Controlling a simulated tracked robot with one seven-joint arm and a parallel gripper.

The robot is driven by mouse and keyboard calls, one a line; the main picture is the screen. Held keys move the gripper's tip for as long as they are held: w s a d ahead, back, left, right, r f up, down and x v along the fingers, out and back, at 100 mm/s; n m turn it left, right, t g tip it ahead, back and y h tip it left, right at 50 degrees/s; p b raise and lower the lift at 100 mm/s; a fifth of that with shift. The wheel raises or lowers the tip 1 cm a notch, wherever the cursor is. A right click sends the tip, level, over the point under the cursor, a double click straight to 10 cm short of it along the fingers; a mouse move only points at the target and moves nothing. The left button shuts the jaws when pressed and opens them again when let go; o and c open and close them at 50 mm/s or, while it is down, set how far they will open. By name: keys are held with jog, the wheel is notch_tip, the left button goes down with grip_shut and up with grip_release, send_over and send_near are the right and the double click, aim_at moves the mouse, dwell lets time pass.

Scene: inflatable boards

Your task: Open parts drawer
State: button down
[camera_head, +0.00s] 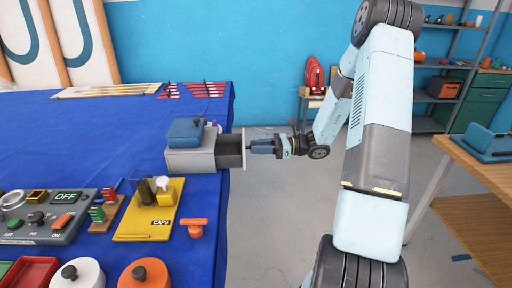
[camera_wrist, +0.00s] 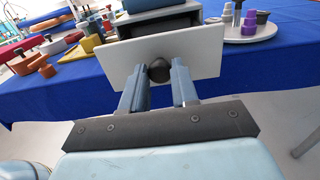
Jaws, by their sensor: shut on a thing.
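The parts drawer unit (camera_head: 190,160) is a grey box at the right edge of the blue-covered table, with a blue case (camera_head: 185,131) on top. Its drawer stands partly out to the right, with a dark inside (camera_head: 229,151) showing between box and front panel (camera_head: 244,150). In the wrist view the pale front panel (camera_wrist: 198,50) faces me, with a dark round knob (camera_wrist: 158,70) at its middle. My gripper (camera_head: 260,147) is shut on the knob. Its two blue fingers (camera_wrist: 158,82) sit on either side of it. The drawer's contents are not visible.
A yellow caps board (camera_head: 135,228), an orange valve-like part (camera_head: 194,226) and a control panel (camera_head: 45,215) lie on the table (camera_head: 60,130). A wooden bench (camera_head: 470,165) stands at right. The floor beside the table's right edge is clear.

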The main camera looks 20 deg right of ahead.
jog(key=shift+w+d+r, duration=0.1)
jog(key=shift+w+d, duration=0.05)
jog(key=shift+w, duration=0.15)
jog(key=c, duration=0.9)
grip_release()
jog(key=shift+s, duration=0.1)
jog(key=v, duration=1.3)
jog(key=shift+s+d, duration=0.1)
jog(key=shift+d, duration=0.2)
